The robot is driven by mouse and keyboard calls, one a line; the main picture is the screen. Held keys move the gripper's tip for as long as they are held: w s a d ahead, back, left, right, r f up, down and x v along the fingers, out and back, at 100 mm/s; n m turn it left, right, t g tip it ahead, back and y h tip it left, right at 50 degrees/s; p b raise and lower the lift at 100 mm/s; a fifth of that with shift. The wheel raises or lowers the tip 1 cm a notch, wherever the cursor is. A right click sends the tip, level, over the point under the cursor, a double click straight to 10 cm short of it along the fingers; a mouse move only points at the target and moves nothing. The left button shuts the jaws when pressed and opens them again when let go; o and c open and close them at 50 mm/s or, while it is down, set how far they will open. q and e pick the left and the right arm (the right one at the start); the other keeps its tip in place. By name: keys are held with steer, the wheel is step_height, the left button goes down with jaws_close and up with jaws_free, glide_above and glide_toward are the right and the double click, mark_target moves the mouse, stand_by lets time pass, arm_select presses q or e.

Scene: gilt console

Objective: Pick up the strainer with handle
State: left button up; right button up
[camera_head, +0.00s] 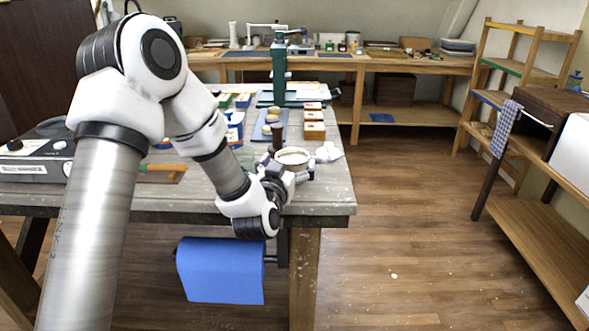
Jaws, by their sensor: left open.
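A round, rimmed, pale vessel (292,156) stands near the right edge of the worktable (338,195). It may be the strainer; I cannot make out a handle, and its near side is partly hidden by my gripper. My left gripper (290,174) is open, low over the table, just in front of this vessel. Whether a finger touches it is too small to tell. My left arm hides much of the table's left half. My right gripper is not in view.
A crumpled white cloth (328,152) lies right of the vessel. Small wooden blocks (314,131) and a green press (279,70) stand behind. A blue roll (220,270) hangs at the table's front. The floor on the right is clear.

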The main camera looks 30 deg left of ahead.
arm_select(q)
steer(key=shift+w+a+f, duration=0.15)
steer(key=shift+w+f, duration=0.1)
steer(key=shift+w, duration=0.2)
steer(key=shift+s+r, duration=0.15)
steer(key=shift+s, duration=0.05)
steer(key=c, duration=1.2)
steer(key=shift+o, duration=0.2)
